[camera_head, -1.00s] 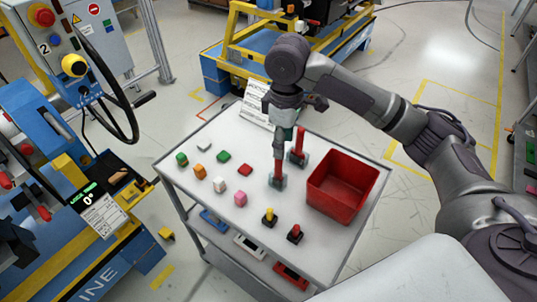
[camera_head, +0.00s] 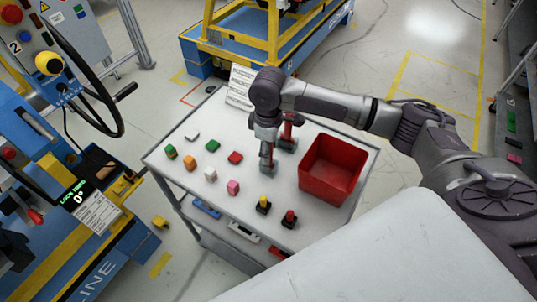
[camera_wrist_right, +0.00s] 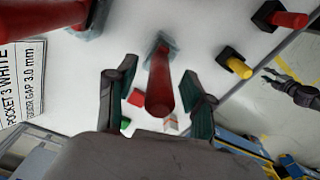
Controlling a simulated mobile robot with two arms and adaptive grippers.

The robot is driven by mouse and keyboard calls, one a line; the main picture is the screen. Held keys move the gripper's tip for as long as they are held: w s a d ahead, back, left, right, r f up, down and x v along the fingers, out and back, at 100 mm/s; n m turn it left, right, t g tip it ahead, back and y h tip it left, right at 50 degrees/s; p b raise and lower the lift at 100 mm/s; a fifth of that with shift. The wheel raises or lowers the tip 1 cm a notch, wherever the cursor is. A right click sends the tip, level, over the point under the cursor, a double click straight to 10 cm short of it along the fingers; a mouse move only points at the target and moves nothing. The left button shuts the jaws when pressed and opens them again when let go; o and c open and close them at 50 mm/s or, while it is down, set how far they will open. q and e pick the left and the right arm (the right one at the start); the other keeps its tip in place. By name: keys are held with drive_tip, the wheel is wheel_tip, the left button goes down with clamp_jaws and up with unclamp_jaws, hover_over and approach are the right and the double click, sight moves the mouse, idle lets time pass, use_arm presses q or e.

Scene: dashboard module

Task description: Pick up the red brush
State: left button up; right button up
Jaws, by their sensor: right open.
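A red-handled brush with a grey-teal base (camera_head: 268,168) stands on the white cart top (camera_head: 225,215). In the right wrist view its red handle (camera_wrist_right: 160,85) points up toward the camera, between the two fingers. My right gripper (camera_head: 267,148) is over this brush from above, open, with a gap visible on both sides of the handle (camera_wrist_right: 158,95). A second red-handled item with a similar base (camera_head: 287,141) stands just behind it, and its red handle (camera_wrist_right: 45,15) shows at the top left of the wrist view.
A red bin (camera_head: 330,170) stands right of the brushes. Several coloured blocks, including a red one (camera_head: 235,157), lie to the left. A yellow button (camera_head: 263,204) and a red button (camera_head: 289,218) stand at the front. A printed sheet (camera_head: 240,88) is at the back.

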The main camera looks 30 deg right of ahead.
drive_tip(key=shift+d+f, duration=0.15)
drive_tip(key=shift+f, duration=1.25)
clamp_jaws()
drive_tip(key=shift+r, duration=0.15)
